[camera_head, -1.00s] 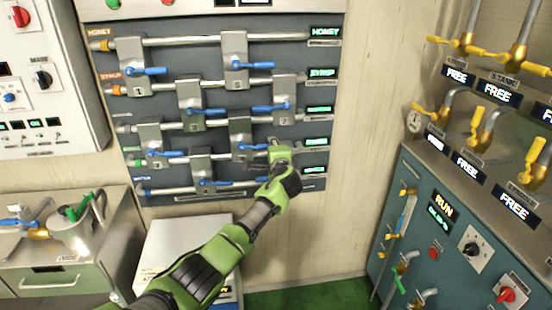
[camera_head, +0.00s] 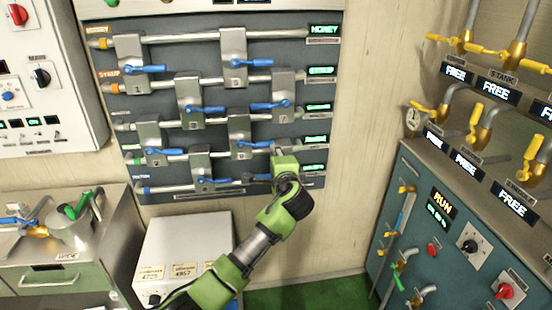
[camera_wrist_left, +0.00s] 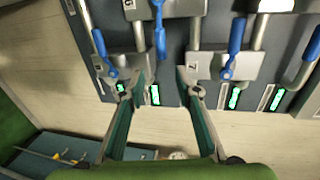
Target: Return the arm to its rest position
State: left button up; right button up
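My left arm (camera_head: 259,240) reaches up from the bottom of the head view, bent at the wrist. Its green gripper (camera_head: 279,152) is in front of the lower right of the dark valve panel (camera_head: 281,54). In the left wrist view my left gripper (camera_wrist_left: 159,91) has its two fingers spread wide, with nothing between them but panel edge and pale wall. Blue valve handles (camera_wrist_left: 236,46) lie just beyond the fingertips. Whether a fingertip touches the panel is hard to tell. My right gripper is in neither view.
A white box (camera_head: 190,243) stands below the panel. A steel counter with a lidded pot (camera_head: 78,228) is at left. A teal cabinet (camera_head: 440,262) with yellow-handled taps stands at right. Bare pale wall (camera_head: 350,130) lies between panel and cabinet.

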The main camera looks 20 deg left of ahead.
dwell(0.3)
pick_arm(q)
jog(key=s+d+f+g+h, duration=0.1)
jog(key=s+f+h, duration=0.1)
jog(key=f, duration=0.9)
jog(key=s+d+f+g+h, duration=0.1)
jog(key=s+f+g, duration=0.1)
jog(key=f, duration=0.9)
jog(key=s+d+f+n+g+h, duration=0.1)
jog(key=s+f+g, duration=0.1)
jog(key=s+f, duration=0.7)
jog(key=s+d+f+n+g+h, duration=0.15)
jog(key=s+f, duration=0.35)
jog(key=f, duration=0.8)
jog(key=s+f+n+g+h, duration=0.1)
jog(key=s+f, duration=0.6)
jog(key=s, duration=0.4)
jog(key=s+d+f+n+g+h, duration=0.1)
jog(key=s+f+n+g, duration=0.1)
jog(key=s+f, duration=0.6)
jog(key=s+f+n+g+h, duration=0.1)
jog(key=s+f, duration=0.4)
jog(key=s, duration=0.8)
jog(key=s+f+n+g, duration=0.2)
jog(key=s+f+n, duration=0.1)
jog(key=s, duration=1.3)
jog(key=shift+s+d, duration=0.15)
jog(key=shift+d, duration=0.05)
